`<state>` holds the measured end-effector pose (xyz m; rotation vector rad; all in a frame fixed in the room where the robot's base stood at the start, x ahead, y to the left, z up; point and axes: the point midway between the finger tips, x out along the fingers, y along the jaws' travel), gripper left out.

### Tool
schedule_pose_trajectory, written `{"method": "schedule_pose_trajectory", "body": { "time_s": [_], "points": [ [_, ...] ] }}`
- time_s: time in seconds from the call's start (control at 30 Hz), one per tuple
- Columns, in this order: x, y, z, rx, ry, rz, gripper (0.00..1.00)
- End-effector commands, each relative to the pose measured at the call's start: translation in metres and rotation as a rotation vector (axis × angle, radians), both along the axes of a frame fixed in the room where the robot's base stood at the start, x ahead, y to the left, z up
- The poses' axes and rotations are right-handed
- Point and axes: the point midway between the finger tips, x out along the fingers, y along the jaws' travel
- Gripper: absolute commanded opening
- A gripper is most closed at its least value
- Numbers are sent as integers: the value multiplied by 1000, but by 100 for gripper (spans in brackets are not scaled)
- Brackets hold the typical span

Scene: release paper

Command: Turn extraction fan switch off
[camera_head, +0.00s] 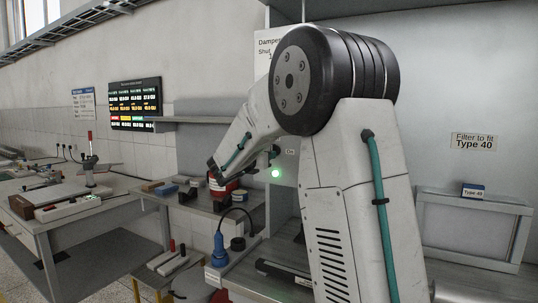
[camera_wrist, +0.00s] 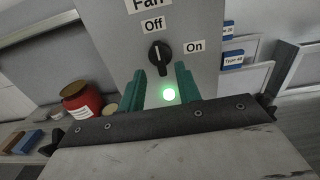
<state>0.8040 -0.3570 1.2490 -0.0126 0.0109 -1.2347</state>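The extraction fan switch is a black rotary knob (camera_wrist: 160,57) on a grey panel (camera_wrist: 116,48) in the wrist view. An "Off" label (camera_wrist: 153,25) is above it and an "On" label (camera_wrist: 194,46) to its right. The knob's pale mark appears to point up towards "Off". A green light (camera_wrist: 168,94) glows below the knob; it also shows in the head view (camera_head: 275,173). My gripper (camera_wrist: 160,71) is open, its teal fingers apart on either side below the knob. Whether they touch it is unclear.
A red jar (camera_wrist: 82,100) stands on the bench left of the panel, with small blocks beside it.

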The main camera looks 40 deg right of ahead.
Motion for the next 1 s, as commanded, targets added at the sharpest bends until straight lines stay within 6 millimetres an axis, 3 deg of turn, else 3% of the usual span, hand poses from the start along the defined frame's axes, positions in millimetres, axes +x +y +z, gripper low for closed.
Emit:
{"method": "schedule_pose_trajectory", "body": {
  "time_s": [0.1, 0.3, 1.0],
  "points": [
    [-7, 21, 0, 0, 1, 3, 34],
    [-13, 39, -1, 1, 1, 1, 34],
    [-15, 40, -1, 21, -48, -6, 34]
  ]
}}
